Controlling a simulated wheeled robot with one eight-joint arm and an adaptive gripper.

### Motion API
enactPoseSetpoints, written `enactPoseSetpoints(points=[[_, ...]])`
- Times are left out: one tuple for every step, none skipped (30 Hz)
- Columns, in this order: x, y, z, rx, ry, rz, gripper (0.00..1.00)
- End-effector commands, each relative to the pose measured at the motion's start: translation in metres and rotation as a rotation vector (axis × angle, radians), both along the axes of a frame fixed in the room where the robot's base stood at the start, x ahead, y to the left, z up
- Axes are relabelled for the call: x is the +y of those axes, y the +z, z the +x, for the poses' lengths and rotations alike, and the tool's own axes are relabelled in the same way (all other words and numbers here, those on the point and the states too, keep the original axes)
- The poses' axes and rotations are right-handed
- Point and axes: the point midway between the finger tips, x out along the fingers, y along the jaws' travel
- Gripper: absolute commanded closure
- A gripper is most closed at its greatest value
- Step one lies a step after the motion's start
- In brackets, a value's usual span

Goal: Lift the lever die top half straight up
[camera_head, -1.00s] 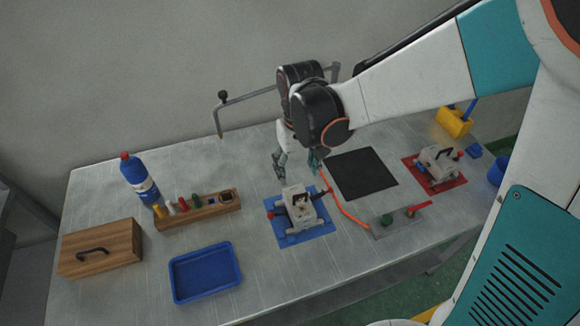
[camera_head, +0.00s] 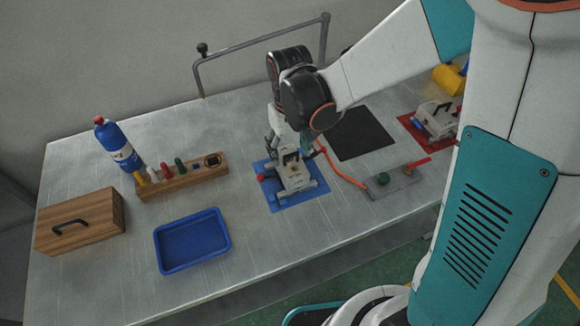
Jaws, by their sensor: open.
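A light grey die (camera_head: 293,176) sits on the blue mat (camera_head: 288,204) near the middle of the table, with a red knob at its left side. My gripper (camera_head: 288,152) is open, close over this die's back and upper part. Its fingers hide some of the die, and I cannot tell whether they touch it. A second grey die (camera_head: 434,117) with a dark handle on top sits on the red mat (camera_head: 409,123) at the right. I cannot tell from the picture which one is named the lever die.
A blue tray (camera_head: 226,250), wooden box (camera_head: 80,222), bottle (camera_head: 120,146) and wooden rack (camera_head: 183,183) stand to the left. A black mat (camera_head: 361,134) and a grey plate with knobs (camera_head: 397,181) lie right of the die. An orange hose (camera_head: 340,172) runs beside it. A bent metal rail (camera_head: 262,41) stands behind.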

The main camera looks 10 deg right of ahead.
Motion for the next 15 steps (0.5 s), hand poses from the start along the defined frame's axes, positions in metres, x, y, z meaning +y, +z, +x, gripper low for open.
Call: enactPoseSetpoints(points=[[-0.002,-0.012,0.002,0.000,-0.001,0.000,0.38],[-0.003,-0.017,0.003,0.000,-0.001,0.000,0.38],[-0.002,-0.022,0.002,0.000,-0.001,0.000,0.38],[-0.002,-0.026,0.002,0.000,0.000,0.000,0.38],[-0.002,-0.029,0.002,0.000,0.000,0.000,0.38],[-0.002,-0.033,0.002,0.000,0.000,0.000,0.38],[-0.002,-0.034,0.002,0.000,0.000,0.000,0.38],[-0.002,-0.035,0.002,0.000,0.000,0.000,0.38],[-0.002,-0.035,0.002,0.000,0.000,0.000,0.38],[-0.002,-0.035,0.002,0.000,0.000,0.000,0.38],[-0.002,-0.034,0.002,0.000,0.000,0.000,0.38],[-0.002,-0.034,0.002,0.000,0.000,0.000,0.38],[-0.002,-0.033,0.002,0.000,0.000,0.000,0.38],[-0.002,-0.033,0.002,0.000,0.000,0.000,0.38],[-0.002,-0.033,0.002,0.000,0.000,0.000,0.43]])
